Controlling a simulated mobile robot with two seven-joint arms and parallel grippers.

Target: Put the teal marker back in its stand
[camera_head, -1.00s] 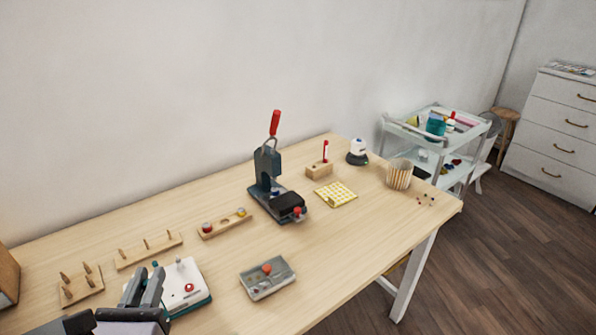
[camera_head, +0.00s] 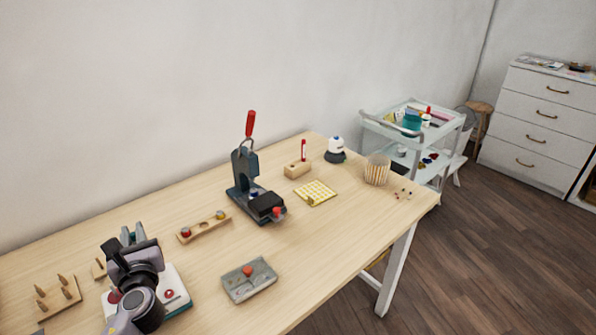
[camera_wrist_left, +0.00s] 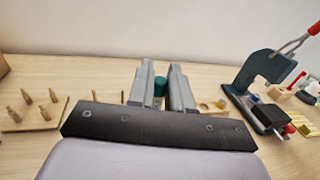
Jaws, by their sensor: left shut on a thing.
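My left gripper (camera_head: 131,236) is shut on the teal marker (camera_wrist_left: 159,87), whose teal end shows between the fingers in the left wrist view. In the head view the marker is hidden by the gripper and wrist. A small wooden block stand (camera_head: 297,169) sits toward the back of the table with a red marker (camera_head: 304,150) upright in it. The gripper is far to the left of this block, above the table's left part. My right gripper is not in view.
A dark hand press (camera_head: 243,175) with a red handle stands between the gripper and the block. A yellow checked pad (camera_head: 315,193), a grey tray (camera_head: 250,289), a wooden bar (camera_head: 205,230) and a striped cup (camera_head: 377,170) are on the table (camera_head: 330,235). A white device (camera_head: 176,278) is under my arm.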

